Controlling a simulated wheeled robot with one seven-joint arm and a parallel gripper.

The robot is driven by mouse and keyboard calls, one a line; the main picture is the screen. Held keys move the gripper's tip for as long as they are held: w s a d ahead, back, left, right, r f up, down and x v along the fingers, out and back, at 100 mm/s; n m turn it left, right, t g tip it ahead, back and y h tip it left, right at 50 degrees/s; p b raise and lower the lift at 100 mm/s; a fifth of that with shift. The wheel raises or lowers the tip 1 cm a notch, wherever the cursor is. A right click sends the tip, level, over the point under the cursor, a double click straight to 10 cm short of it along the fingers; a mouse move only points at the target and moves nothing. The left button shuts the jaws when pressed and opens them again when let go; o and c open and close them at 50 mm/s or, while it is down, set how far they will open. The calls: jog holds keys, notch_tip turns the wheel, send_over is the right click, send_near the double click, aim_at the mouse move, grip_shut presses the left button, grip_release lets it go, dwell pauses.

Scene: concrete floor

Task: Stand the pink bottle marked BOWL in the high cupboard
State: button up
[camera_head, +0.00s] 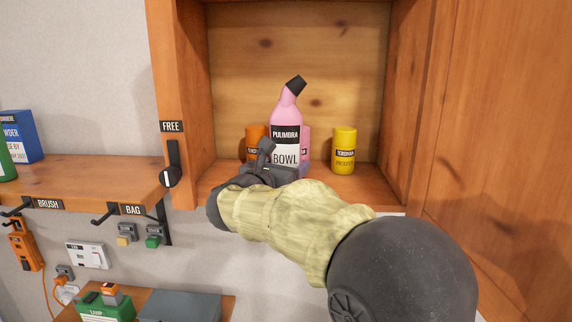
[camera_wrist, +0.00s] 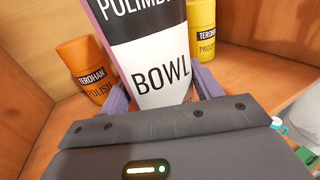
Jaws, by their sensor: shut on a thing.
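The pink bottle marked BOWL (camera_head: 286,128) has a black cap on a bent neck and a black-and-white label. It is upright at the front of the high cupboard (camera_head: 398,190), whose wooden door is open on the right. My gripper (camera_head: 272,172) is shut on the bottle's lower part from the front. In the wrist view the bottle (camera_wrist: 158,60) stands between the two fingers of my gripper (camera_wrist: 165,100). The bottle's base is hidden behind my gripper, so I cannot tell whether it touches the cupboard floor.
Inside the cupboard, an orange POLISH can (camera_head: 256,138) stands behind left of the bottle and a yellow can (camera_head: 344,150) stands to its right. The cupboard's left wall (camera_head: 180,80) and open door (camera_head: 500,120) flank the opening. A lower shelf (camera_head: 90,180) with hooks is at left.

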jog(key=o, duration=1.5)
jog(key=shift+f, duration=0.1)
jog(key=b+v, duration=0.5)
jog(key=v, duration=0.7)
jog(key=shift+s, duration=0.1)
